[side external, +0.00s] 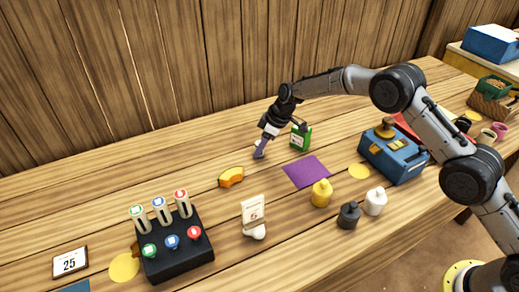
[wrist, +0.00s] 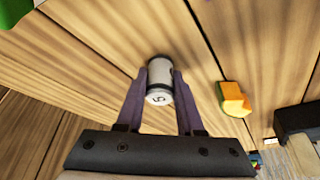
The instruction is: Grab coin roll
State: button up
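The coin roll (wrist: 160,76) is a small pale grey and white cylinder with a "5" on its near end. In the wrist view it sits between the two purple-grey fingers of my gripper (wrist: 160,90), which press close against both its sides. In the side external view my gripper (side external: 260,150) points down at the table's back part, and the roll is mostly hidden by the fingers. I cannot tell whether the roll is resting on the table or just off it.
A green box (side external: 301,137) stands close to the right of my gripper. An orange piece (side external: 231,177) lies in front to the left. A black holder (side external: 178,257) stands front left.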

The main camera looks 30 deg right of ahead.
grip_shut()
jog(key=shift+r, duration=0.2)
